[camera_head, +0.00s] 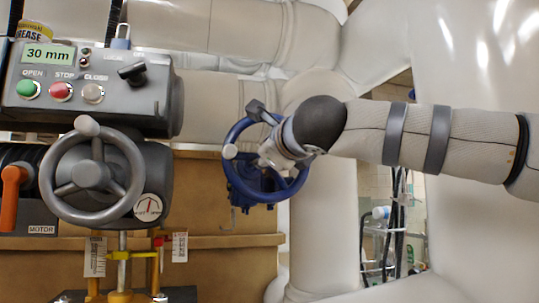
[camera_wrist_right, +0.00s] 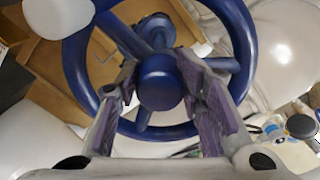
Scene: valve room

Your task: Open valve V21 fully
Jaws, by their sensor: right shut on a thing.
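A blue handwheel (camera_head: 229,172) with a pale knob (camera_head: 230,151) on its rim stands in the middle of the head view. No V21 label can be read on it. My right gripper (camera_head: 273,156) reaches it from the right, at the wheel's centre. In the right wrist view the blue rim (camera_wrist_right: 75,75) surrounds my gripper (camera_wrist_right: 158,86). Its two purple-padded fingers sit on either side of the round blue hub (camera_wrist_right: 160,78), shut on it. The spokes run out behind the fingers. My left gripper is not in view.
A grey actuator box (camera_head: 95,100) with a 30 mm display, OPEN, STOP and CLOSE buttons stands at left. Below it are a grey handwheel (camera_head: 137,160) and an orange lever (camera_head: 12,190). Large pale pipes (camera_head: 322,230) stand close behind and right of the blue wheel.

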